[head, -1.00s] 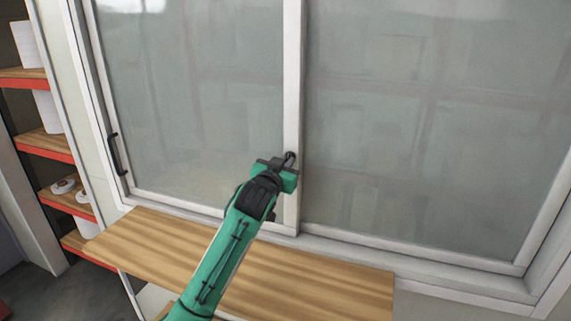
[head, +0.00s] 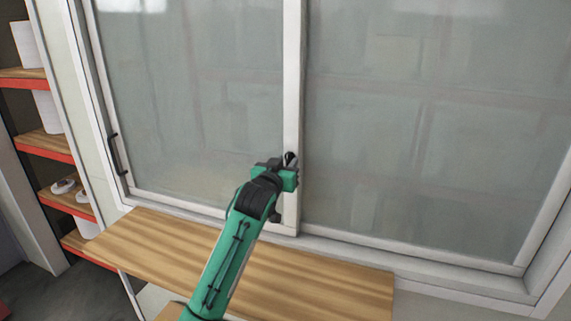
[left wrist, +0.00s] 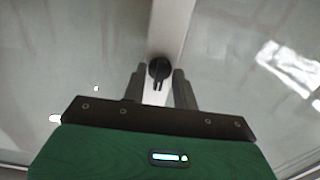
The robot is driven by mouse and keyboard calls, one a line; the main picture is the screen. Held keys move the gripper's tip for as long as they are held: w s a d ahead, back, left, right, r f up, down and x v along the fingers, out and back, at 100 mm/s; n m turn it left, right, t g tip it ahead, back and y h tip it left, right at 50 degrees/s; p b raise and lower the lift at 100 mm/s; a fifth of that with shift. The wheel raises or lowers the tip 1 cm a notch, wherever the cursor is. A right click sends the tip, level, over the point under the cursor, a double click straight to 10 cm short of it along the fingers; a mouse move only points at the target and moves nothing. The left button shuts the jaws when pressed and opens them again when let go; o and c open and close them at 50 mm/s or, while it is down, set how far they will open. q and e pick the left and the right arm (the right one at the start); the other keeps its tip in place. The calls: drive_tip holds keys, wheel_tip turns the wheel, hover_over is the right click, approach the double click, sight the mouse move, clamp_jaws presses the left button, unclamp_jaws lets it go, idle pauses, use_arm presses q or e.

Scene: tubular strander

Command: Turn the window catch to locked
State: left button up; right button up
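The window catch (head: 290,157) is a small black turning piece on the white middle upright of the window (head: 292,80). In the left wrist view the catch (left wrist: 159,69) has a round black base, and its short lever points down the picture towards my gripper. My left gripper (head: 289,168) is at the catch. In the left wrist view its two grey fingers (left wrist: 158,85) stand apart, one on each side of the lever, with gaps visible. Contact with the lever cannot be made out. My right gripper is not in view.
A wooden shelf board (head: 330,284) lies below the window, under my left arm. A black pull handle (head: 118,154) is on the window's left edge. Shelves with red edges (head: 45,148) and white rolls stand at the far left.

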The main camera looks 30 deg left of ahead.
use_arm(q)
drive_tip(key=shift+s, duration=0.1)
drive_tip(key=shift+s+d, duration=0.1)
drive_tip(key=shift+s, duration=0.15)
drive_tip(key=b+v, duration=0.4)
drive_tip(key=v, duration=0.9)
drive_tip(key=shift+b, duration=0.35)
